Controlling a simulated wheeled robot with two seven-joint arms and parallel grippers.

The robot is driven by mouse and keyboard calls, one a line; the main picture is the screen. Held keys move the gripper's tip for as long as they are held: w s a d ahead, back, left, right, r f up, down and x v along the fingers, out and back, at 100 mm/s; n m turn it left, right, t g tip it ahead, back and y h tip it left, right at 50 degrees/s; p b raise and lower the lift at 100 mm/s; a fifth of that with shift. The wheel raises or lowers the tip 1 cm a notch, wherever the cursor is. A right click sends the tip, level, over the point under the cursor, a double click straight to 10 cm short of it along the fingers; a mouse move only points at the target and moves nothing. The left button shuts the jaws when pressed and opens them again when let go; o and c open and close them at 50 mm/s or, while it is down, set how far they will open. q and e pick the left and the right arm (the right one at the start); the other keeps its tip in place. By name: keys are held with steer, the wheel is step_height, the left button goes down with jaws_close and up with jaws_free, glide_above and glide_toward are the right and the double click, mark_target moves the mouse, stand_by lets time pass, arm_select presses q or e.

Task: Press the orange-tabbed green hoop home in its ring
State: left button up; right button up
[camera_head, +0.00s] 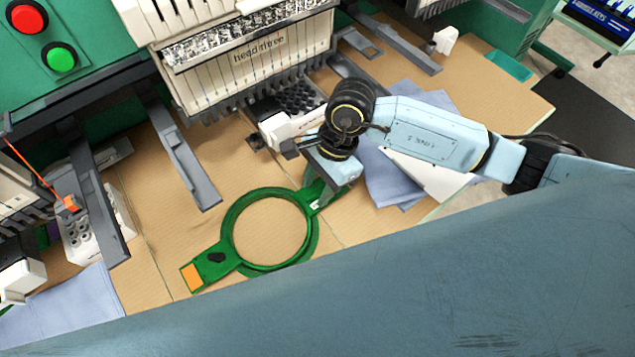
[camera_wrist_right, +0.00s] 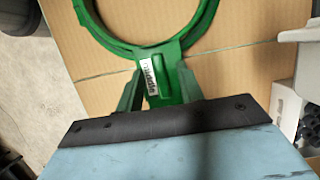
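The green hoop (camera_head: 228,225) lies over the tan tabletop, with an orange tab (camera_head: 192,277) at its lower left end and a dark knob beside the tab. A second green edge shows along its lower rim, so hoop and ring look stacked; I cannot tell how deeply one sits in the other. My right gripper (camera_head: 322,196) is at the opposite, upper right end. In the right wrist view its fingers (camera_wrist_right: 160,88) stand on both sides of the green labelled arm (camera_wrist_right: 164,60) and appear closed against it. My left gripper is out of view.
The embroidery machine's head (camera_head: 250,60) and grey support arms (camera_head: 180,155) stand behind the hoop. Blue cloth (camera_head: 392,180) lies right of my right gripper; more cloth (camera_head: 75,308) lies lower left. Bare tabletop (camera_head: 150,225) is left of the hoop. My blue body part fills the front.

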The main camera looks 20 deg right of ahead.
steer(key=v, duration=1.3)
steer(key=shift+r, duration=0.2)
